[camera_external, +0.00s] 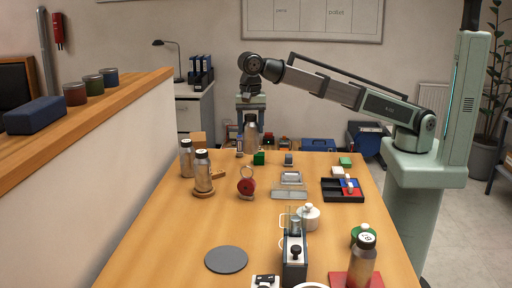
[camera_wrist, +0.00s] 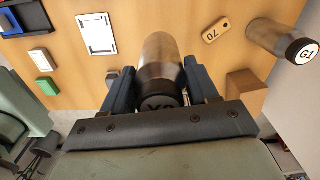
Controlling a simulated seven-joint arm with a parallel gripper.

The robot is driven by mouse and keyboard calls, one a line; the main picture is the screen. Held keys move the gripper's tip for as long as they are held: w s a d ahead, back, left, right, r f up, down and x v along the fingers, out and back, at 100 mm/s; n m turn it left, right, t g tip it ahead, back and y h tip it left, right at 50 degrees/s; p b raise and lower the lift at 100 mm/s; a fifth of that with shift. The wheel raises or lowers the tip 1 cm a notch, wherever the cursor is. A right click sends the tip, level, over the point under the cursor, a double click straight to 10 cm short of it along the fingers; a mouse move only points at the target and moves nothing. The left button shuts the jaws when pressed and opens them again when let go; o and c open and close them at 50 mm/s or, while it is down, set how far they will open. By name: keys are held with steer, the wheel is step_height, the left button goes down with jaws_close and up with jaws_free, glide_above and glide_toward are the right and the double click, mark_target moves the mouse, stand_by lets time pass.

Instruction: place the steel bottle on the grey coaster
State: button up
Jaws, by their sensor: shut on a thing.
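My gripper (camera_external: 251,104) is at the far end of the table, shut on a steel bottle (camera_external: 251,132) with a dark cap. In the wrist view my gripper's fingers (camera_wrist: 160,88) stand on either side of this bottle (camera_wrist: 158,58); its cap label is partly hidden. The bottle looks upright; I cannot tell whether its base touches the table. The round grey coaster (camera_external: 226,259) lies flat and empty at the near left of the table, far from my gripper.
Similar bottles stand at the left (camera_external: 187,158), on a wooden coaster (camera_external: 203,193), and on a red mat (camera_external: 340,279) at the near right.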

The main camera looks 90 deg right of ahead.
step_height(320, 180, up, 7)
steer(key=shift+w+a+f, duration=0.1)
steer(key=shift+a, duration=0.05)
steer(key=w+a+n, duration=0.1)
steer(key=w+a, duration=0.1)
steer(key=a, duration=4.2)
step_height(320, 180, down, 16)
steer(key=shift+d+r, duration=0.15)
steer(key=shift+r, duration=0.1)
steer(key=shift+s+f, duration=0.1)
steer(key=shift+f, duration=0.1)
steer(key=o, duration=1.1)
